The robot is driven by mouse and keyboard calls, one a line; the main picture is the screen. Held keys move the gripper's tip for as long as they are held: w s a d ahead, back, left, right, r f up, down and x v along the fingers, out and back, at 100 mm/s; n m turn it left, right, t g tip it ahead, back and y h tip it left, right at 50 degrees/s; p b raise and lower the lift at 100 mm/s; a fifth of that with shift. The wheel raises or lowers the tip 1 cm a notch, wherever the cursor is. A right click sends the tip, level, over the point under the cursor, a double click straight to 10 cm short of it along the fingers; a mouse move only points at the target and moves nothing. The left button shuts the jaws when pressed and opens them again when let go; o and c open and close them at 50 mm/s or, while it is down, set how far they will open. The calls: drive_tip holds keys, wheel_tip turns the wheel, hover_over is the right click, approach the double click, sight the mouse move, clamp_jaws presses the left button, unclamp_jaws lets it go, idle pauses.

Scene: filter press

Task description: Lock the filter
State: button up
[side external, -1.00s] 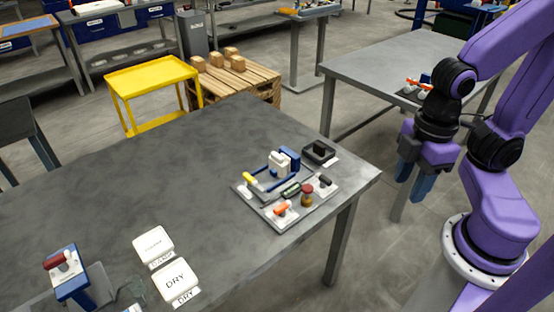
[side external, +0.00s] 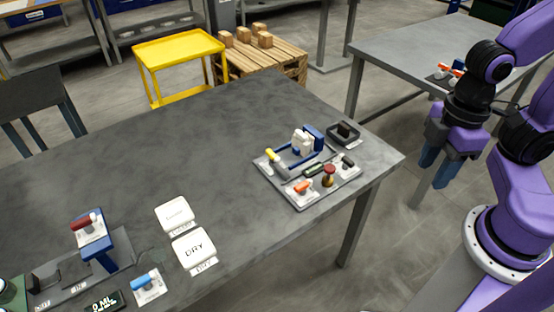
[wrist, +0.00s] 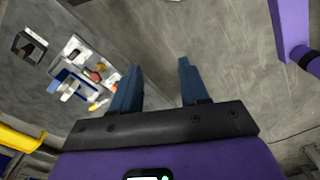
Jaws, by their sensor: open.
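The filter press (side external: 305,165) sits on a grey base plate near the right corner of the dark table. It has a white block (side external: 302,141) with blue rails and a blue end piece, a yellow-tipped handle (side external: 272,156), an orange-handled valve (side external: 302,188), a red-topped knob (side external: 328,175) and a black-handled lever (side external: 347,161). The press also shows at the left of the wrist view (wrist: 80,72). My gripper (side external: 435,172) has blue fingers, open and empty. It hangs beyond the table's right edge, apart from the press. In the wrist view its fingers (wrist: 155,85) point over bare floor.
Two white pads, one marked DRY (side external: 194,247), lie mid-table. A blue stand with a red handle (side external: 92,240) and a blue-handled valve (side external: 147,284) are at the front left. A black tray (side external: 344,134) sits behind the press. The table's left middle is clear.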

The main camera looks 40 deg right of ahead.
drive_tip(key=w+a+r+m, duration=0.1)
drive_tip(key=w+a+m, duration=0.15)
drive_tip(key=w, duration=0.35)
drive_tip(key=w+a+m, duration=0.1)
drive_tip(key=w+a, duration=0.3)
drive_tip(key=w, duration=0.2)
drive_tip(key=m, duration=0.9)
hover_over(273, 153)
wheel_tip(273, 153, down, 6)
wheel_tip(273, 153, down, 17)
drive_tip(key=shift+r, duration=0.2)
clamp_jaws()
